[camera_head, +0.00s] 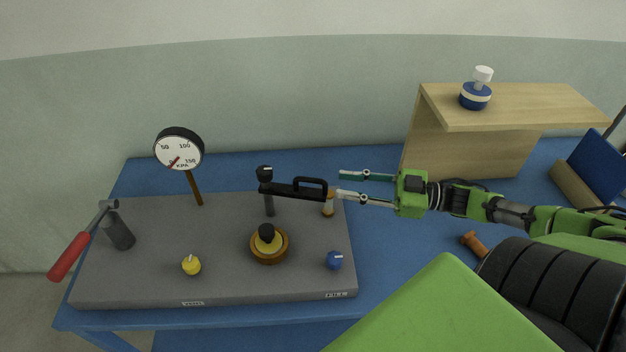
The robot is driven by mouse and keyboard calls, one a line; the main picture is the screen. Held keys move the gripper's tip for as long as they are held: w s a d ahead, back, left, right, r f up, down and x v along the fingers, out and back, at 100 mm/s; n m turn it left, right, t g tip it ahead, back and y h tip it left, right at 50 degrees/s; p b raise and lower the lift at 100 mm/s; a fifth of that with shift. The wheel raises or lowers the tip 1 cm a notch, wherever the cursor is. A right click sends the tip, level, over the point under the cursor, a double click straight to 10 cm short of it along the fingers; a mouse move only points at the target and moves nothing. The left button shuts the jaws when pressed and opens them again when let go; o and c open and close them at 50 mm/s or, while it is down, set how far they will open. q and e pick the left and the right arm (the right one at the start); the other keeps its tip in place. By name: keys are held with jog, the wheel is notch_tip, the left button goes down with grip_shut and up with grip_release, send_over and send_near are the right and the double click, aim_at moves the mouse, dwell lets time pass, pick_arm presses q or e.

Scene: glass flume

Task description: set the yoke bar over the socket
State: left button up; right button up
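The yoke bar (290,190) is a black bar with a raised loop handle. It lies level in the view, from a dark upright post (268,204) on its left to a short orange-and-white post (328,209) by its right end. I cannot tell whether it rests on either. The socket, which I take to be the round amber ring (269,257), sits on the grey panel with a yellow, black-topped piece in it, nearer me than the bar. My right gripper (341,184) is open, its fingers apart, just right of the bar's end; contact is unclear. My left gripper is not in view.
The grey panel (225,285) carries a yellow knob (191,265), a blue knob (334,260), a gauge (179,150) and a red-handled lever (72,255) at left. A wooden shelf (465,150) holds a blue-and-white bottle (476,94). An orange-brown peg (474,244) lies on the blue table.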

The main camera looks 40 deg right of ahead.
aim_at(322, 182)
jog(key=p+x, duration=0.1)
jog(key=x, duration=0.7)
jog(key=shift+w+a, duration=0.2)
jog(key=shift+a, duration=0.1)
grip_shut()
